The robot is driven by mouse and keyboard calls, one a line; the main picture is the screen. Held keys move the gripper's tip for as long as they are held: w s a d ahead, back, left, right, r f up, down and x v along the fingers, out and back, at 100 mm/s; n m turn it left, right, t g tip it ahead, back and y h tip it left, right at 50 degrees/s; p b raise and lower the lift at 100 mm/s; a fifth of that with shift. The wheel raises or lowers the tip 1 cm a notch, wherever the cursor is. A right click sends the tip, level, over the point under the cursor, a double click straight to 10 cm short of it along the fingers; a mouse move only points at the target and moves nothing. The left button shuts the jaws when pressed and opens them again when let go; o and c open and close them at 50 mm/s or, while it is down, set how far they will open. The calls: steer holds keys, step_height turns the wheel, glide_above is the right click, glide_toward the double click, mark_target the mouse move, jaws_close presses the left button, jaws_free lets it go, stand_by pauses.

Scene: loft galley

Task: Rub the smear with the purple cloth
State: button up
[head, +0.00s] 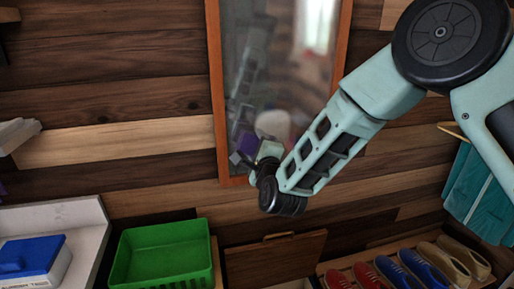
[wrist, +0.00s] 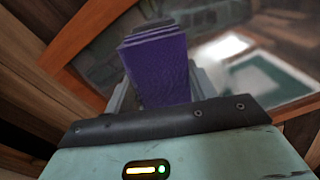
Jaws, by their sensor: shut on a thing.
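My gripper (head: 246,157) is shut on the purple cloth (head: 248,142), at the lower part of a wood-framed mirror (head: 270,70). In the wrist view the folded cloth (wrist: 160,70) stands up between the two fingers, its layered top edge towards the glass. The cloth is at or very near the glass; I cannot tell whether it touches. The mirror reflects my arm and a purple patch. A pale, blurred patch shows on the glass right of the cloth in the wrist view; I cannot tell whether it is the smear or a reflection.
The mirror's orange-brown frame (head: 219,95) borders the glass on a plank wall. Below are a green basket (head: 163,255), a blue-lidded box (head: 32,256) on a white counter and several shoes (head: 405,270). Teal cloth (head: 480,190) hangs at the right.

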steer(key=shift+b+x, duration=0.4)
steer(key=shift+x, duration=0.55)
